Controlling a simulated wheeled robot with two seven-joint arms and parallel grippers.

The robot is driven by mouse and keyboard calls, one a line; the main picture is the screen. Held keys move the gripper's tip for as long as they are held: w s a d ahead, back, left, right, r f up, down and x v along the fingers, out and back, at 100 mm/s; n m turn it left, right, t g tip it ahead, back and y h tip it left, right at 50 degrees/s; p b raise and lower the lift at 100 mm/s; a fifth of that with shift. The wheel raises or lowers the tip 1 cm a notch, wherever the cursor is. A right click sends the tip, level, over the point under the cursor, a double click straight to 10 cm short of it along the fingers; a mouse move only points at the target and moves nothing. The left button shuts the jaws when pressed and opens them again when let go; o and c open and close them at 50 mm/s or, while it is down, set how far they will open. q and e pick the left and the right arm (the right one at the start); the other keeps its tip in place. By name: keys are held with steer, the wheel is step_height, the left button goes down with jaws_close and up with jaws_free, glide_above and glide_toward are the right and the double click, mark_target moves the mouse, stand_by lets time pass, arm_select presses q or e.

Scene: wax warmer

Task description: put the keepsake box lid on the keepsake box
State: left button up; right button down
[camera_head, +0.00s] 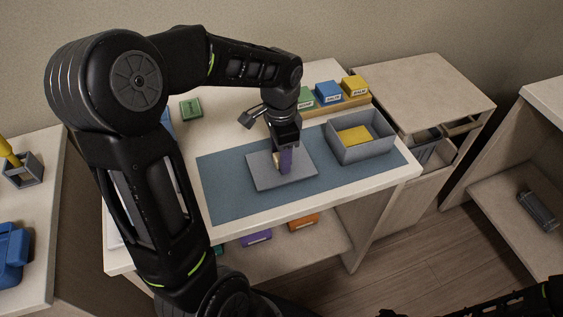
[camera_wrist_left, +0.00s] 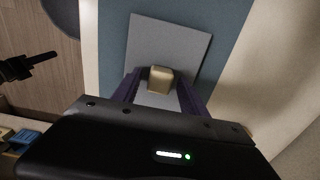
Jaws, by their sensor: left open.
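The keepsake box lid (camera_head: 299,176) is a flat grey plate with a pale gold knob, lying on the blue mat. The lid (camera_wrist_left: 190,37) and its knob (camera_wrist_left: 160,79) also show in the left wrist view. My left gripper (camera_head: 283,166) points down over the lid, open, with its purple-grey fingers on either side of the knob. Whether they touch it I cannot tell. The keepsake box (camera_head: 366,150) is a grey open-topped box on the mat, right of the lid, with a yellow block (camera_head: 353,135) inside. My right arm shows dark at the lower right; its jaws are unclear.
The blue mat (camera_head: 225,191) covers the table's front part. Green, blue and yellow blocks stand on a wooden rack (camera_head: 337,107) behind the box. A green block (camera_head: 191,108) sits at the back left. A lower shelf (camera_head: 335,232) holds coloured blocks.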

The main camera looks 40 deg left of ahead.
arm_select(q)
steer(key=shift+c, duration=0.3)
stand_by(0.5)
jaws_close()
stand_by(0.4)
